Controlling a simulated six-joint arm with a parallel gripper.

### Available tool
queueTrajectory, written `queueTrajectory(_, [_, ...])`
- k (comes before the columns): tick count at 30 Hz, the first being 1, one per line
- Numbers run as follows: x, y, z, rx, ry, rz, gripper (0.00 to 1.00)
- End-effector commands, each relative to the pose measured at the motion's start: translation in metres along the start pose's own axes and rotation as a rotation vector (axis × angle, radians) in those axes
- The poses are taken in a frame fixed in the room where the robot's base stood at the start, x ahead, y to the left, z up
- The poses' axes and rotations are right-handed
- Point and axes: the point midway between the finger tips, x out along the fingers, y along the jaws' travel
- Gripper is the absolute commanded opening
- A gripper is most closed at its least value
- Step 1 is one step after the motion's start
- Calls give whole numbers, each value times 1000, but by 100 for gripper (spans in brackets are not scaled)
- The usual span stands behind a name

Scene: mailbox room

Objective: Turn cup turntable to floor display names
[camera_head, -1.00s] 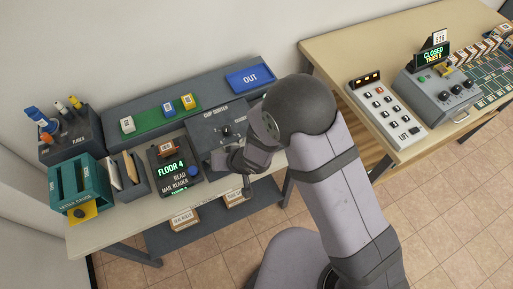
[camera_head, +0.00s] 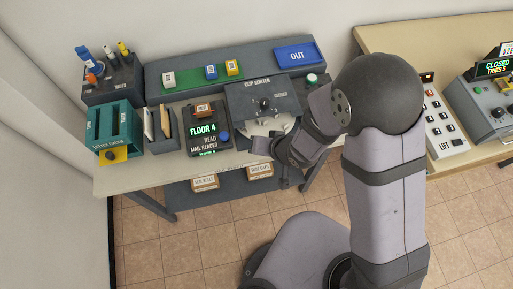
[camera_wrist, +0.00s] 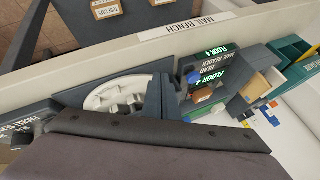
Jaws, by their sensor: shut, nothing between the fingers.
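The cup sorter (camera_head: 265,95) is a grey box with a dark knob on the mail bench. Its white cup turntable (camera_head: 255,128) shows as a curved edge at the front. In the wrist view the turntable (camera_wrist: 105,91) is a white half-disc with several raised dividers, partly hidden by my dark wrist. My gripper (camera_head: 263,146) is shut and empty at the front edge of the turntable; contact cannot be told. The mail reader (camera_head: 208,140), left of the sorter, displays "FLOOR 4" in green. It also shows in the wrist view (camera_wrist: 215,75).
A teal letter gauge (camera_head: 113,128) and a grey holder with envelopes (camera_head: 160,128) stand left of the reader. A blue OUT tray (camera_head: 297,56) is at the back. A lift panel (camera_head: 442,130) sits on the right table. Labelled boxes are on the shelf below.

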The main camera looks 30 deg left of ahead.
Motion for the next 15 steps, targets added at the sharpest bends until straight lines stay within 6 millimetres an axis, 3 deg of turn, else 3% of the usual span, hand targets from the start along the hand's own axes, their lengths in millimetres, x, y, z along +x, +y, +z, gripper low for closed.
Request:
queueTrajectory(6, [-29, -14, 6, -2, 2, -2, 0])
queueTrajectory(15, [-56, -26, 12, -2, 1, -2, 0])
